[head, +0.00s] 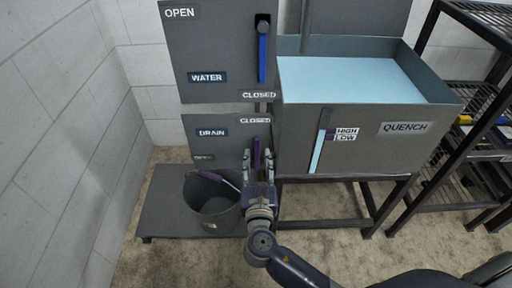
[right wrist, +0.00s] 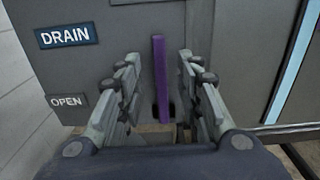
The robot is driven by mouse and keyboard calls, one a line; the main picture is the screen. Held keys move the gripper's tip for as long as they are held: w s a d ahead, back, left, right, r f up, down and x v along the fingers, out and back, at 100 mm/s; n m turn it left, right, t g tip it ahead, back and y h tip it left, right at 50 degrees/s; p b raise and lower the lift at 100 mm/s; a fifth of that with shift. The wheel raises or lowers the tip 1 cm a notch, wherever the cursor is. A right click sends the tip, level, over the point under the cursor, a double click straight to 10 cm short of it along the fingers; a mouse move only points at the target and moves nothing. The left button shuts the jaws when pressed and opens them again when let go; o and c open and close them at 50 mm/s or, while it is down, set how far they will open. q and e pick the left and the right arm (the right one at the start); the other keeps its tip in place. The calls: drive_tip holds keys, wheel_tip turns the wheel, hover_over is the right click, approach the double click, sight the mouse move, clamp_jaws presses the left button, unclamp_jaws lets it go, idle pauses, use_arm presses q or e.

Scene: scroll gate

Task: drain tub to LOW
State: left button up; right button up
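The grey QUENCH tub (head: 375,115) holds light-blue water (head: 350,80), with a wide surface near the rim. Its slanted gauge (head: 318,150) shows light blue up to about the HIGH and LOW labels (head: 346,135). The purple drain lever (head: 257,152) stands upright on the DRAIN panel (head: 180,133), toward CLOSED at the top; OPEN is at the lower left. My right gripper (head: 258,162) is open around the lever. In the right wrist view the lever (right wrist: 160,75) stands between the spread fingers (right wrist: 157,85), with gaps on both sides. My left gripper is out of view.
The blue WATER lever (head: 262,58) hangs down toward CLOSED on the upper panel (head: 205,50). A dark bucket (head: 215,212) stands on a low platform (head: 165,205) beside my right gripper. A black shelf rack (head: 440,150) is at the right, a block wall (head: 55,110) at the left.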

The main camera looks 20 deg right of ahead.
sight(257, 149)
drive_tip(key=x, duration=0.5)
drive_tip(key=shift+w+d+b, duration=0.1)
drive_tip(key=shift+w+b, duration=0.25)
drive_tip(key=shift+w, duration=0.05)
clamp_jaws()
